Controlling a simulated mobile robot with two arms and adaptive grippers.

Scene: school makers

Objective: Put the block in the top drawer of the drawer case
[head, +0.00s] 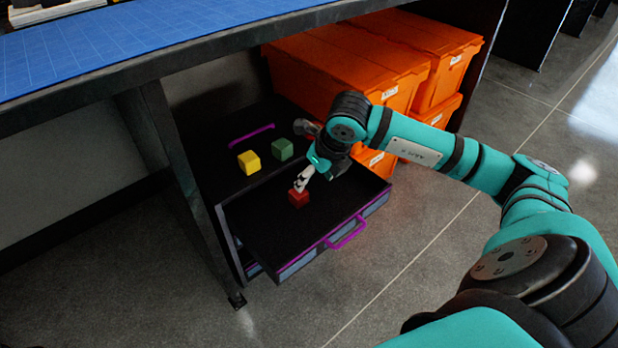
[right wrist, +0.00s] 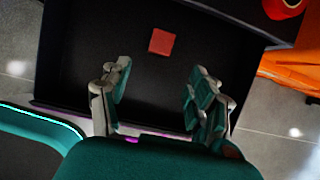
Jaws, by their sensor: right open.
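A red block (head: 298,198) lies on the dark floor of the open top drawer (head: 280,228). The drawer is pulled out of the drawer case (head: 225,180) and has a purple handle (head: 347,232). My right gripper (head: 305,178) is over the drawer, close to the red block in the head view. In the right wrist view the right gripper (right wrist: 155,90) has its fingers spread with nothing between them, and the red block (right wrist: 162,41) lies beyond the fingertips. A yellow block (head: 249,162) and a green block (head: 283,149) sit on top of the case. My left gripper is not visible.
Orange crates (head: 345,65) are stacked behind the case, under the bench. A workbench with a blue mat (head: 150,40) overhangs the case at the upper left. The grey floor (head: 420,220) in front and to the right is clear.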

